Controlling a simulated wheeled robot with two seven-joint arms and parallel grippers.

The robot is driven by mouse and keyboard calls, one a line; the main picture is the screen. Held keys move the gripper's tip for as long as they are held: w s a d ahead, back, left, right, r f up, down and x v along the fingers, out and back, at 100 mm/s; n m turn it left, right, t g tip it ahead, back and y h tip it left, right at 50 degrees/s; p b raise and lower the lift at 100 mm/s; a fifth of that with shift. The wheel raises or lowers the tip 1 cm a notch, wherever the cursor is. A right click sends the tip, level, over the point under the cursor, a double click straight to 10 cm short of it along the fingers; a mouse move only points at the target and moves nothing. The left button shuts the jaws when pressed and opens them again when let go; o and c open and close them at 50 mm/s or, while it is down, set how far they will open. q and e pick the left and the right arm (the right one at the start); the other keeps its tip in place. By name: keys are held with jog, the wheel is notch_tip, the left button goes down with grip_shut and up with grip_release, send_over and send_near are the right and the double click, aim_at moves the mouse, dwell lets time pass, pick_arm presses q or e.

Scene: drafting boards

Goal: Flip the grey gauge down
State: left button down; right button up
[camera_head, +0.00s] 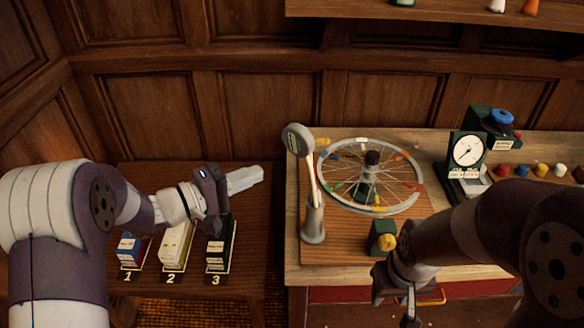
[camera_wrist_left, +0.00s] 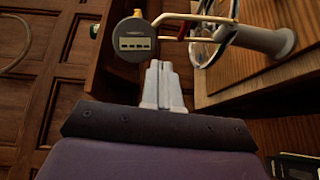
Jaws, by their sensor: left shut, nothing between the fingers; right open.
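The grey gauge (camera_head: 298,138) is a round disc on thin pale rods, raised above a grey post (camera_head: 313,222) beside the spoked wheel. It leans slightly left at the top. In the left wrist view the gauge (camera_wrist_left: 134,40) shows a dark slotted plate, and its rods run right toward the post (camera_wrist_left: 265,40). My left gripper (camera_head: 256,178) is shut and empty, left of the gauge and its rods, with a visible gap in the head view. In the left wrist view its fingertips (camera_wrist_left: 160,68) appear just below the disc. My right gripper (camera_head: 398,300) is open, low at the bench front.
The spoked wheel (camera_head: 347,202) with coloured tags lies right of the post. A green block with a yellow knob (camera_head: 386,241) is near the front. A dial gauge (camera_head: 467,150) stands further right. Numbered boxes (camera_head: 175,243) stand on the lower left table.

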pick_arm(q)
jog(key=w+d+p, duration=0.1)
jog(key=w+d, duration=0.1)
jog(key=d, duration=0.6)
jog(key=shift+w+d+f, duration=0.15)
jog(key=shift+d+f, duration=0.1)
jog(key=shift+d, duration=0.05)
jog(key=shift+p, duration=0.3)
